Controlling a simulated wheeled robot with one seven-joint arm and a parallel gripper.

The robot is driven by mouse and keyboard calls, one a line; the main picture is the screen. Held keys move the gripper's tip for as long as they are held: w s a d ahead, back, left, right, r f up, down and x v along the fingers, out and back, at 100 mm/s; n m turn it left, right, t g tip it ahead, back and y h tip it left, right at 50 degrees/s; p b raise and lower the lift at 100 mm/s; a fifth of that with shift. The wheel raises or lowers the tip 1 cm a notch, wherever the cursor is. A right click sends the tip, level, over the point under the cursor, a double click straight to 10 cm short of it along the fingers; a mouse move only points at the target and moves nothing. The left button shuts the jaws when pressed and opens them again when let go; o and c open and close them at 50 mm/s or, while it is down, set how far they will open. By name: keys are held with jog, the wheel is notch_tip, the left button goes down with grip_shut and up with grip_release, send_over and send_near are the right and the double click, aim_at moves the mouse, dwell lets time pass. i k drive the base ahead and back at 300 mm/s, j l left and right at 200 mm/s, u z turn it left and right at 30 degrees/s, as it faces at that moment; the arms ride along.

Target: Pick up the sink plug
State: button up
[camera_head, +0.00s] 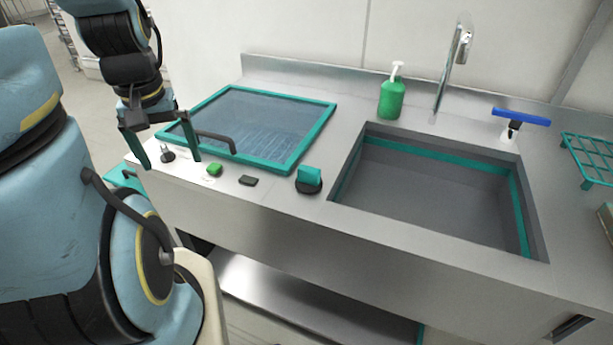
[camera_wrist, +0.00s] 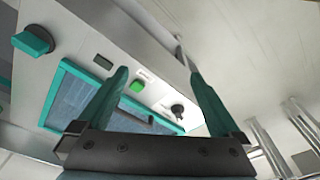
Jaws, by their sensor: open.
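A small dark piece with a grey knob, which looks like the sink plug (camera_head: 167,155), stands on the steel counter near its left front edge. In the wrist view the plug (camera_wrist: 178,110) shows between the fingers, nearer the right one. My gripper (camera_head: 171,161) is open and empty, its teal fingers pointing down. In the head view the fingers appear on either side of the plug. In the wrist view the gripper (camera_wrist: 158,75) looks still apart from it, and I see no contact.
A green block (camera_head: 214,169), a dark block (camera_head: 248,180) and a teal-topped black piece (camera_head: 309,180) line the counter's front. Behind is a teal-framed glass lid (camera_head: 262,118) with a dark handle. The basin (camera_head: 430,190), green soap bottle (camera_head: 392,98) and tap (camera_head: 452,68) are to the right.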

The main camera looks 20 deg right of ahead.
aim_at(309, 180)
jog(key=u, duration=0.35)
jog(key=k+l+u, duration=0.15)
jog(key=u, duration=0.2)
jog(key=k+l+u, duration=0.1)
jog(key=u, duration=0.25)
jog(key=k+u, duration=0.65)
jog(key=k, duration=0.6)
